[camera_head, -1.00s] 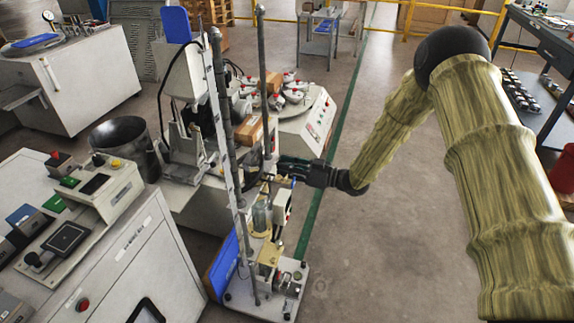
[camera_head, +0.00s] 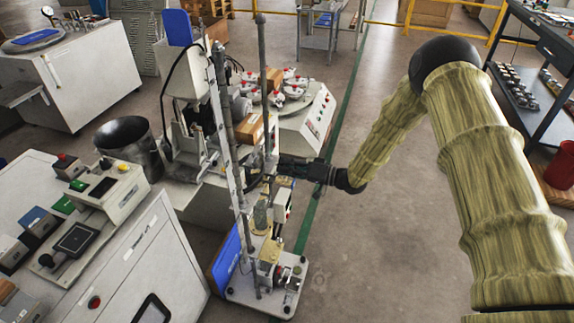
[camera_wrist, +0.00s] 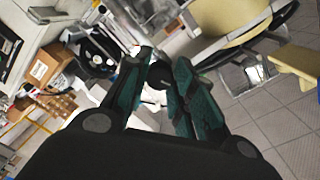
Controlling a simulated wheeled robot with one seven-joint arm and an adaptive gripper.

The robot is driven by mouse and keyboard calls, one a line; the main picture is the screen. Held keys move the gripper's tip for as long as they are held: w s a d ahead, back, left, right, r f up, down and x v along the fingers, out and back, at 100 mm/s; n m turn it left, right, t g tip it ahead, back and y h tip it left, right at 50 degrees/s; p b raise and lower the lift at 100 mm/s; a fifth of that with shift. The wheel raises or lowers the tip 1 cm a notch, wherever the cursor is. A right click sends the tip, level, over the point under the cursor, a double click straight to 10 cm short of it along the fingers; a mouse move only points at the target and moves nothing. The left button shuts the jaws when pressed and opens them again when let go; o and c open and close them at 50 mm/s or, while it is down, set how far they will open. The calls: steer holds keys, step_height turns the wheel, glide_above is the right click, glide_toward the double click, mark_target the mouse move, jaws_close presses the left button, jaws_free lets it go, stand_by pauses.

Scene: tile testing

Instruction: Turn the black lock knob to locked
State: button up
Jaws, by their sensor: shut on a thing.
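My gripper (camera_head: 284,166) reaches in from the right to the tall test stand (camera_head: 228,125), at about mid-height of its posts. In the wrist view, the two teal fingers of my gripper (camera_wrist: 160,76) are closed around a small dark round piece, the black lock knob (camera_wrist: 158,75). Only part of the knob shows between the fingertips. In the head view the fingertips are dark against the stand, and the knob cannot be made out there. Whether the knob is turned to locked cannot be read.
The stand's base plate (camera_head: 278,299) is on the floor below. A machine with red-topped parts (camera_head: 309,122) is behind. A control cabinet (camera_head: 150,245) and a dark bucket (camera_head: 127,141) are at left. A red container (camera_head: 562,166) is at right. Floor beneath my arm is clear.

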steer(key=m+p, duration=0.1)
steer(key=m, duration=0.3)
steer(key=shift+m, duration=0.4)
stand_by(0.4)
steer(key=o, duration=1.1)
steer(key=shift+c, duration=0.2)
steer(key=shift+d, duration=0.15)
steer(key=v, duration=1.1)
steer(key=shift+d, duration=0.4)
